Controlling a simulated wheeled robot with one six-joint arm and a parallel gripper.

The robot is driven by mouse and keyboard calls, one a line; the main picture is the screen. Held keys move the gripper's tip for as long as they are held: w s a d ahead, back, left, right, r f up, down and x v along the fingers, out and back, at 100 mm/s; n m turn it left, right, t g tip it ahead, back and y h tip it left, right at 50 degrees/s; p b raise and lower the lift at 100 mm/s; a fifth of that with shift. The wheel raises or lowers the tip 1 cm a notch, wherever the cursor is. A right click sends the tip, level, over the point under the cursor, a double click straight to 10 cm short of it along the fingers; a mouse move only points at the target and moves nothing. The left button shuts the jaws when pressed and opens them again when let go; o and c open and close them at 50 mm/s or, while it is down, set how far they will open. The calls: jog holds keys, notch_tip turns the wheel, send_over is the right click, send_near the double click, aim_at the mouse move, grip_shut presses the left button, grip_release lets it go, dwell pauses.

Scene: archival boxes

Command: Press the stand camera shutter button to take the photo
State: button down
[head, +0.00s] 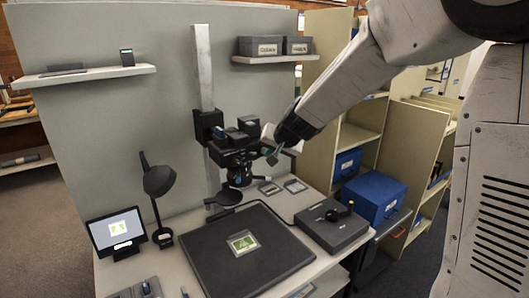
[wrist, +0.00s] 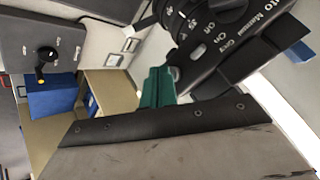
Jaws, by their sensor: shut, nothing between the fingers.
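The stand camera (head: 238,165) hangs on a column above a dark baseboard (head: 205,258). A small green picture (head: 242,243) lies on the board. In the wrist view the black camera body (wrist: 235,45) fills the upper right, with white lettering including "On" and "Off". My gripper (head: 272,156) is at the right side of the camera, its teal fingers (wrist: 158,88) shut and empty. The fingertips look close to a small pale rounded part (wrist: 175,73) at the camera's edge. I cannot tell whether they touch it or whether it is the shutter button.
A grey control box (head: 330,232) with a black knob sits right of the board. A blue box (head: 373,194) and shelving stand beyond it.

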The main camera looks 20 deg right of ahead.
jog(key=shift+w+a, duration=0.1)
jog(key=shift+w, duration=0.3)
dwell(0.3)
jog(key=shift+s+d, duration=0.25)
jog(key=shift+s, duration=0.6)
jog(key=shift+s+d, duration=0.25)
jog(key=shift+s, duration=0.55)
jog(key=shift+s+d, duration=0.25)
jog(key=shift+s, duration=0.5)
jog(key=shift+s+d, duration=0.25)
jog(key=shift+s, duration=0.55)
